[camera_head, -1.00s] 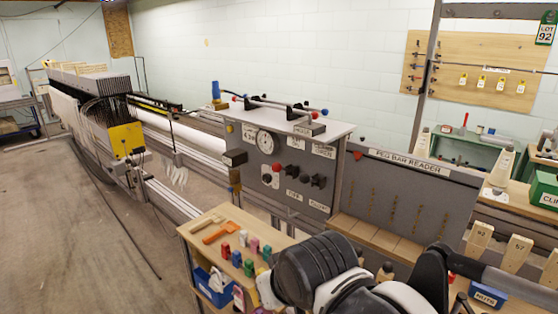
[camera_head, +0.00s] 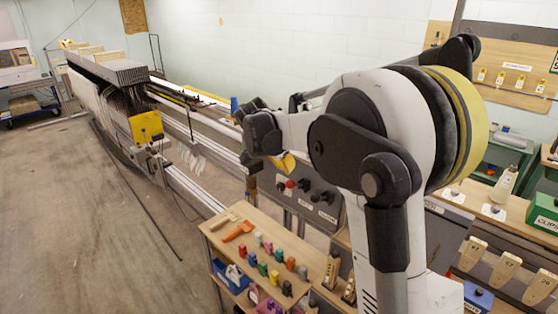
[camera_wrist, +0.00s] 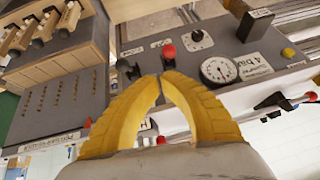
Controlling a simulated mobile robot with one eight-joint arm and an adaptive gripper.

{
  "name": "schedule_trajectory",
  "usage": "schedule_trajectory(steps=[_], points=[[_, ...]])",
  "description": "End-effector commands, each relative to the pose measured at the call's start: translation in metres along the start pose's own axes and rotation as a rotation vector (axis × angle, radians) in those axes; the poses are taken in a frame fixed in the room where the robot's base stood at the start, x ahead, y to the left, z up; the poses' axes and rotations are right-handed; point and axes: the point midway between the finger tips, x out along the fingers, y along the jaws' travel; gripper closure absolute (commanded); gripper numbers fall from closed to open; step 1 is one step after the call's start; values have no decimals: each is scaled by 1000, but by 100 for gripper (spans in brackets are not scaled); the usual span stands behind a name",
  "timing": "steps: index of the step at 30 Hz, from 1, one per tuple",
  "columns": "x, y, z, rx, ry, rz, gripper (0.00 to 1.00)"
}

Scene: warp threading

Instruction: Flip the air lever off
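The grey control panel (camera_head: 318,215) carries a red-ball lever (camera_head: 291,184) and black knobs (camera_head: 327,197). In the wrist view the red ball (camera_wrist: 169,51) is just beyond my fingertips, with one black knob (camera_wrist: 127,69) to its left and another (camera_wrist: 197,35) to its right. I cannot read which control is labelled air. My gripper (camera_wrist: 164,76) has yellow fingers whose tips meet, with nothing visible between them. In the head view my gripper (camera_head: 287,167) hangs in front of the panel, and the arm hides the upper panel. I cannot tell whether the tips touch the lever.
A round gauge (camera_wrist: 219,70) sits on the panel. A wooden bench (camera_head: 232,235) with coloured spools and an orange tool is below. The floor at left (camera_head: 60,220) is clear.

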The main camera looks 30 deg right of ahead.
Motion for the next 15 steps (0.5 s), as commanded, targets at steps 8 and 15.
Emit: schedule_trajectory(steps=[8,15], points=[[16,-16,-19,107,35,41,100],[18,-16,-19,113,37,43,100]])
